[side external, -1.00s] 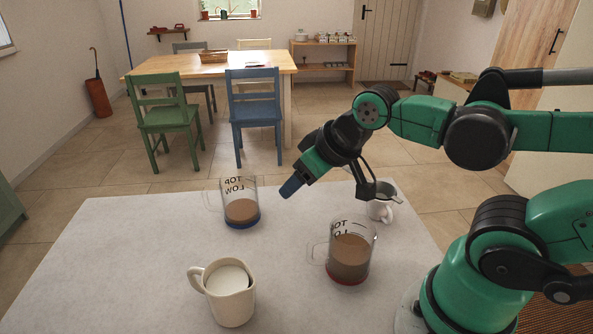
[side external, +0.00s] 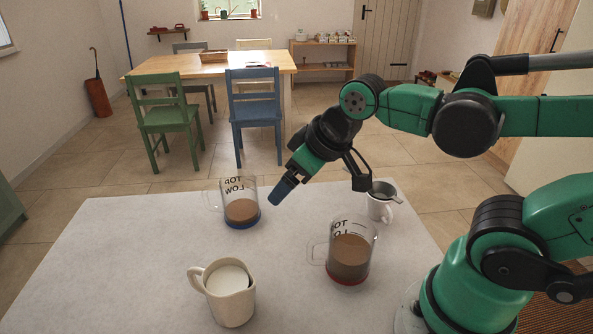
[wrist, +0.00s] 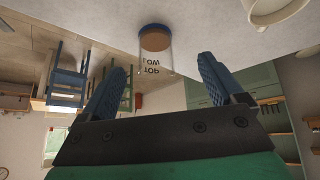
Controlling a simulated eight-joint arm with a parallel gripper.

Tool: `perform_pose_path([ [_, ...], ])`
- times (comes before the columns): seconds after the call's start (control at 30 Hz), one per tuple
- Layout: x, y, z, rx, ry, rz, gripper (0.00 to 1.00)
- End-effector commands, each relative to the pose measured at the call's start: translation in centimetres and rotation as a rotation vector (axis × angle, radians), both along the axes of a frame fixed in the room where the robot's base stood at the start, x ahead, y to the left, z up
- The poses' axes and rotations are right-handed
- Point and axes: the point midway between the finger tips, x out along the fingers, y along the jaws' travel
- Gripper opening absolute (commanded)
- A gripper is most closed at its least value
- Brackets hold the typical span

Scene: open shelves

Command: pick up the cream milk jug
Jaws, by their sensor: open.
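The cream milk jug (side external: 230,300) stands upright at the front of the pale table, with white milk inside and its handle to the left. Part of it also shows at the top right of the wrist view (wrist: 274,10). My gripper (side external: 277,198) is above the table, behind and to the right of the jug and well apart from it, just right of the blue-based glass mug. In the wrist view my gripper (wrist: 160,75) has its two blue fingers spread wide, with nothing held between them.
A glass mug with a blue base (side external: 241,212) and brown drink stands behind the jug. A glass mug with a red base (side external: 348,262) stands to the right. The table's left side is clear.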

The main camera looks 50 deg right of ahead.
Motion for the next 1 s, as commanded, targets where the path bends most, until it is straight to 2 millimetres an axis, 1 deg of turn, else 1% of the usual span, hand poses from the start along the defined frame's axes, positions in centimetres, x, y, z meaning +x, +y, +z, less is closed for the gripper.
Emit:
perform_pose_path([
  [0.1,1.4,2.3,0.9,-0.097,0.092,0.241,0.88],
  [0.17,2.2,3.9,1.2,-0.157,0.148,0.401,0.88],
  [0.23,3.1,5.9,1.3,-0.224,0.212,0.599,0.88],
  [0.4,4.7,10.7,0.6,-0.354,0.345,1.067,0.88],
  [0.53,5.1,13.6,-0.3,-0.411,0.414,1.345,0.88],
  [0.6,5.1,14.7,-0.7,-0.429,0.436,1.446,0.88],
  [0.7,5.2,15.5,-1.1,-0.441,0.454,1.531,0.88],
  [0.77,5.1,15.7,-1.5,-0.445,0.459,1.556,0.88],
  [0.83,5.1,15.8,-2.3,-0.446,0.461,1.563,0.88],
  [1.0,5.1,15.7,-5.1,-0.445,0.460,1.560,0.88],
])
